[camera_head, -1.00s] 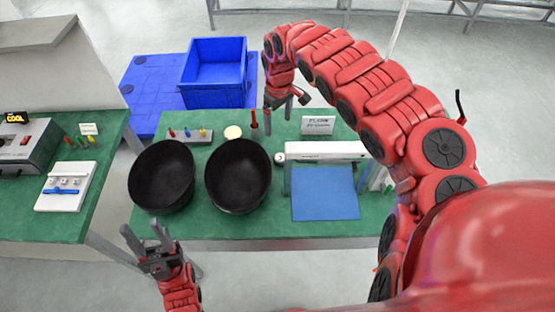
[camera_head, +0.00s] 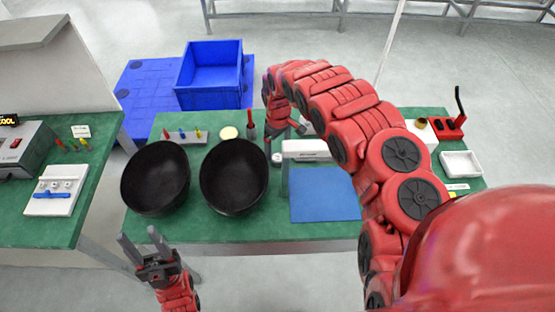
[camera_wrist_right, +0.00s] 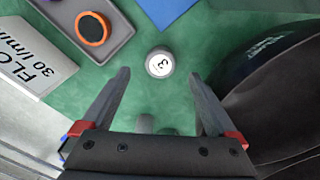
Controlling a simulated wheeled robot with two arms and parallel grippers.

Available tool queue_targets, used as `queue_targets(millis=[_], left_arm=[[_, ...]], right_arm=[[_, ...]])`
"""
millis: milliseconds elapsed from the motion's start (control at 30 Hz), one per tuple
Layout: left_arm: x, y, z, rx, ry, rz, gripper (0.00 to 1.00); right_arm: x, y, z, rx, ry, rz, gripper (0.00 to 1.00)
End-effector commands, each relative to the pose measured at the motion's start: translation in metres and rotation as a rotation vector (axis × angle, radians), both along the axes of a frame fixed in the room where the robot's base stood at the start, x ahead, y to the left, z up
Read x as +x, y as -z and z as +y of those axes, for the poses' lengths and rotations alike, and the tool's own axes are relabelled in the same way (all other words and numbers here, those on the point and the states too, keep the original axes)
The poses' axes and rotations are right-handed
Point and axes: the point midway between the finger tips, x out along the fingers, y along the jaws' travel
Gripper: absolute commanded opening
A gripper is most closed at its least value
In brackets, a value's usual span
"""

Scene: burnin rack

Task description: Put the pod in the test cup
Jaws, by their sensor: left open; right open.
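A small grey round piece marked 3 (camera_wrist_right: 160,63) stands on the green table, just beyond and between my right fingertips; it may be the pod. It also shows in the head view (camera_head: 277,159), beside a raised white holder (camera_head: 306,150). My right gripper (camera_wrist_right: 163,85) is open and empty above the table. It also shows in the head view (camera_head: 289,134). An orange-ringed black disc (camera_wrist_right: 92,28) lies on the grey holder in the wrist view. My left gripper (camera_head: 138,238) is open and empty in front of the table. I cannot tell which thing is the test cup.
Two black bowls (camera_head: 155,178) (camera_head: 234,178) stand left of the right gripper. A blue mat (camera_head: 324,195) lies in front of the holder. A sign (camera_wrist_right: 30,58) stands close to the gripper. A red block (camera_head: 447,127) and a white tray (camera_head: 461,164) are at the right.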

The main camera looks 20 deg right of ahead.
Motion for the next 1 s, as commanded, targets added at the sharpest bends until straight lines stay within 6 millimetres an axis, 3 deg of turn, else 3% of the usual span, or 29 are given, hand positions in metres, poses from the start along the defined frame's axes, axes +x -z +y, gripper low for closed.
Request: queue_targets(millis=[267,500,800,867,1000], left_arm=[[0.000,-0.017,0.000,0.000,0.000,0.000,0.50],[0.000,-0.019,0.000,0.000,0.000,0.000,0.50],[0.000,-0.019,0.000,0.000,0.000,0.000,0.50],[0.000,-0.019,0.000,0.000,0.000,0.000,0.50],[0.000,-0.019,0.000,0.000,0.000,0.000,0.50]], right_arm=[[0.001,0.026,0.003,0.004,-0.001,0.000,0.94],[0.001,0.047,0.003,0.002,-0.001,0.001,0.94],[0.000,0.050,0.002,0.000,0.000,0.001,0.94],[0.000,0.050,0.002,0.000,0.000,0.001,0.86],[0.001,0.050,0.002,0.000,0.000,0.001,0.61]])
